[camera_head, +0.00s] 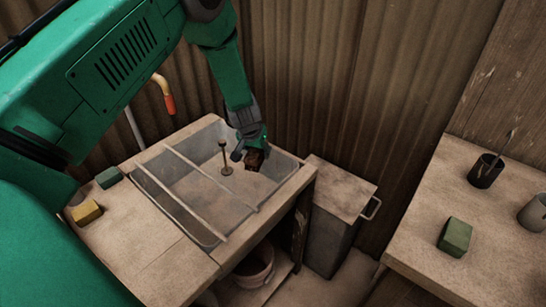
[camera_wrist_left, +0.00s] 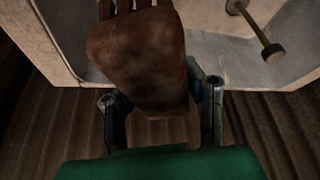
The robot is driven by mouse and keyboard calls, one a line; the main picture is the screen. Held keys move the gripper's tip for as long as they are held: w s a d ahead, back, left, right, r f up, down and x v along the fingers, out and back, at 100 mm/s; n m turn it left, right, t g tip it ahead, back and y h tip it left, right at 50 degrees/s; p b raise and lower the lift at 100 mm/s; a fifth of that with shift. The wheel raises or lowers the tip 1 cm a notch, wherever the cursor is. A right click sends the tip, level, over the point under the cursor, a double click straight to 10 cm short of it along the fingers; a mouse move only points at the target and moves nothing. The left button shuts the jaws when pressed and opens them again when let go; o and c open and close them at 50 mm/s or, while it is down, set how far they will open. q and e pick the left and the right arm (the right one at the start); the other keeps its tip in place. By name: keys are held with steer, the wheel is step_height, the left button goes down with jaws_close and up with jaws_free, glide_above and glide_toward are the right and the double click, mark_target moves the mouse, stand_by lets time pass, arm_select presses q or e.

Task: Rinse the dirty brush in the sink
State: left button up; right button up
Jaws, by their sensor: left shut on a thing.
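My left gripper (camera_head: 250,147) hangs over the far right corner of the sink (camera_head: 240,195). It is shut on a brown, dirty-looking brush (camera_wrist_left: 138,55), of which a small dark part (camera_head: 255,158) shows below the fingers in the head view. In the left wrist view the two fingers (camera_wrist_left: 160,98) stand on either side of the brush's broad brown body. Dark bristle-like prongs show at the top edge of that view, toward the basin. Whether the brush touches the sink cannot be told. My right gripper is not in view.
A thin upright rod (camera_head: 223,158) with a round knob stands in the basin; two bars cross its left part. A yellow sponge (camera_head: 87,212) and a green block (camera_head: 109,177) lie left. A grey bin (camera_head: 335,220) stands right. The right table holds a dark cup (camera_head: 484,172) and green block (camera_head: 455,236).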

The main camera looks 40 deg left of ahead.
arm_select(q)
steer(key=a+r+p, duration=0.2)
steer(key=a, duration=0.3)
steer(key=b, duration=1)
glide_above(252, 191)
steer(key=s, duration=0.1)
step_height(252, 191, down, 12)
steer(key=f, duration=0.1)
steer(key=f+b, duration=0.2)
steer(key=f, duration=0.1)
steer(key=f+b, duration=0.6)
steer(key=f, duration=0.1)
steer(key=shift+s+d+f, duration=0.1)
steer(key=shift+s+d, duration=0.05)
steer(key=shift+d, duration=0.1)
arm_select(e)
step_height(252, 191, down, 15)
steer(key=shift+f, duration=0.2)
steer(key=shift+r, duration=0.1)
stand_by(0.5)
arm_select(q)
step_height(252, 191, up, 22)
steer(key=p, duration=1.7)
steer(key=shift+r, duration=0.2)
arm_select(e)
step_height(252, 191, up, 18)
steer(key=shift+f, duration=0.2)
